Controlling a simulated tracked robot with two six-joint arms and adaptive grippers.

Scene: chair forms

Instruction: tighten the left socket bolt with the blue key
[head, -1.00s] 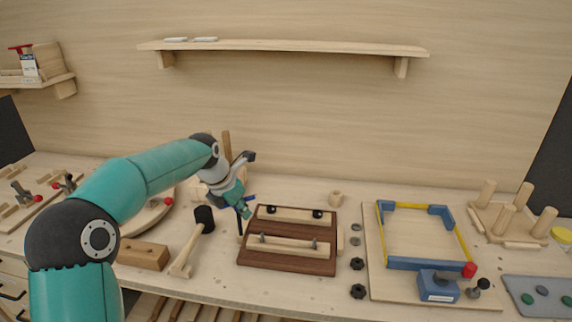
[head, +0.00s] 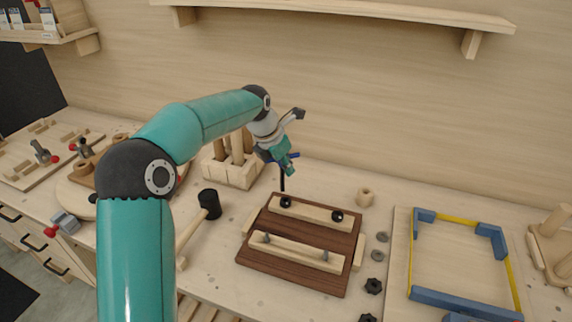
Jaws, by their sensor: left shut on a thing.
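My left gripper (head: 287,161) is shut on the blue key (head: 282,181), whose blue handle shows at the fingertips and whose dark shaft points straight down. The shaft's lower end is at the left socket bolt (head: 286,202), a black head on the rear pale wooden bar (head: 312,212). I cannot tell whether the tip is seated in it or just above it. The right socket bolt (head: 337,216) is on the same bar. The bar lies on a dark brown board (head: 254,254). My right gripper is not in view.
Grey and black knobs (head: 374,286) and a blue-yellow frame (head: 461,300) are to the right.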

